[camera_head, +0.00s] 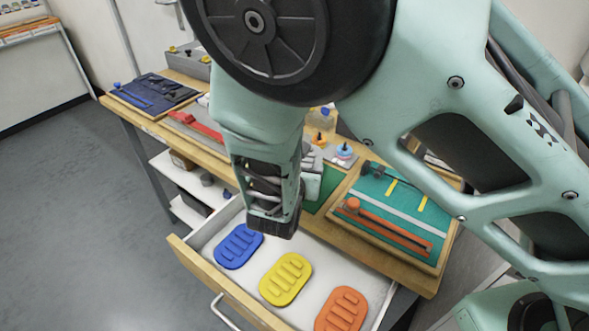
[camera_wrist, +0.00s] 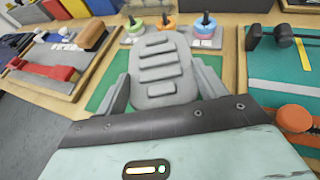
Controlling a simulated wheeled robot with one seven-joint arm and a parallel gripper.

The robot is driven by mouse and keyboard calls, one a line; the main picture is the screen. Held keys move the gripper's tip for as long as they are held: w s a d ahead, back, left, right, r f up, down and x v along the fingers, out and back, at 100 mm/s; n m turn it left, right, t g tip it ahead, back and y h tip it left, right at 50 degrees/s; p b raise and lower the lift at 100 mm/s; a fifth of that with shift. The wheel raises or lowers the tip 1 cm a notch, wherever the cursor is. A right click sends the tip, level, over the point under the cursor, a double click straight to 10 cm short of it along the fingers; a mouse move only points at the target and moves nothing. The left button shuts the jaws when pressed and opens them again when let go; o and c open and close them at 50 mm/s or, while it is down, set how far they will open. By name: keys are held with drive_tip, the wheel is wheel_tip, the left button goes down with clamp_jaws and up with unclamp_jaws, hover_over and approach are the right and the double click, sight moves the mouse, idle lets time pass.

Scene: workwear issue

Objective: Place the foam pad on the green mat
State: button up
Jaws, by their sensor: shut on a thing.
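The foam pad (camera_wrist: 158,68) is grey with raised ribs. In the wrist view my gripper (camera_wrist: 164,85) is shut on it, with one finger at each side. The green mat (camera_wrist: 101,97) shows to the left of and behind the pad, and the pad covers much of it in this view. I cannot tell whether the pad touches the mat. In the head view a strip of the green mat (camera_head: 326,187) shows on the bench to the right of my wrist. My arm hides most of the pad and fingers there.
An open drawer (camera_head: 219,218) below holds blue (camera_head: 239,246), yellow (camera_head: 286,279) and orange (camera_head: 341,311) ribbed pads. Right of the mat is a teal board (camera_wrist: 275,70) with an orange-headed tool. Left is a tray (camera_wrist: 52,80) with red and wooden-handled tools. Small colored-topped items stand behind.

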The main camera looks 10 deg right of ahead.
drive_tip(key=shift+f, duration=2.15)
drive_tip(key=shift+f, duration=0.2)
drive_tip(key=o, duration=1)
drive_tip(key=shift+c, duration=0.2)
drive_tip(key=shift+r, duration=0.15)
